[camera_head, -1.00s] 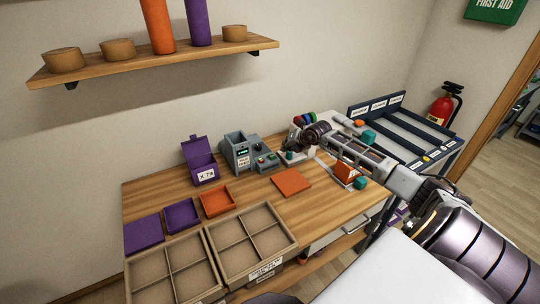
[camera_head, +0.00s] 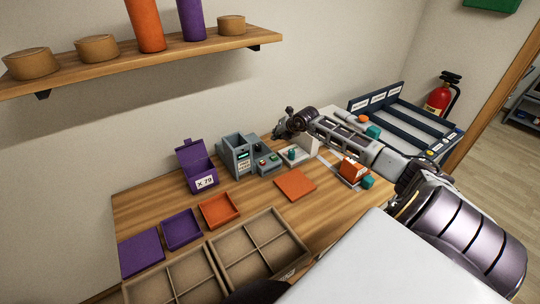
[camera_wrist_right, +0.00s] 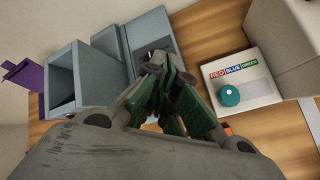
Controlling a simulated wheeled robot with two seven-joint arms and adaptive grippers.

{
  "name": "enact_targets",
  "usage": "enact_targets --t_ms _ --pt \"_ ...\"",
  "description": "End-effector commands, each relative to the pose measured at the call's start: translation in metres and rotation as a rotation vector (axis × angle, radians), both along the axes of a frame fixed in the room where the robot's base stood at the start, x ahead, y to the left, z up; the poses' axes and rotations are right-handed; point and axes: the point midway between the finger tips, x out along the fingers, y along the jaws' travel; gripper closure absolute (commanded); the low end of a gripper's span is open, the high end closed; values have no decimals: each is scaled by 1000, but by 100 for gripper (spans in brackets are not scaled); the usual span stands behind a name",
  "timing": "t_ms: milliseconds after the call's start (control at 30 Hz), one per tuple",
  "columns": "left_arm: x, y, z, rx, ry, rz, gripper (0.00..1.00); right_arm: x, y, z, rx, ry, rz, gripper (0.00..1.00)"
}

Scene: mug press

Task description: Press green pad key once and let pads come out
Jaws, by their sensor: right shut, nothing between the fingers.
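The grey pad dispenser (camera_head: 237,154) stands on the wooden table with a small lit display. Beside it is a low grey key box (camera_head: 268,162) with small green and reddish keys, too small to read well. My right gripper (camera_head: 279,134) is shut and empty, raised behind and to the right of the key box. In the right wrist view the shut fingers (camera_wrist_right: 157,62) overlap the key box (camera_wrist_right: 148,32) and hide its keys; contact cannot be told. The dispenser (camera_wrist_right: 72,82) is left of them, its opening showing no pads. My left gripper is not in view.
A white stand with a teal knob (camera_head: 291,153) is right of the key box; its label reads RED BLUE GREEN. Divided cardboard trays (camera_head: 259,249) fill the front.

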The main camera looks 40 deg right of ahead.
Motion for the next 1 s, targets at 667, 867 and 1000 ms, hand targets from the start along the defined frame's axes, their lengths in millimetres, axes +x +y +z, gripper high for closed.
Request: enact_targets --t_ms 667,867,1000 --pt "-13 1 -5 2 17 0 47 0 0 -6 0 0 0 100" --pt "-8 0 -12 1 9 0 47 0 0 -18 1 1 1 100" --pt "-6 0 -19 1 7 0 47 0 0 -30 1 1 1 100"
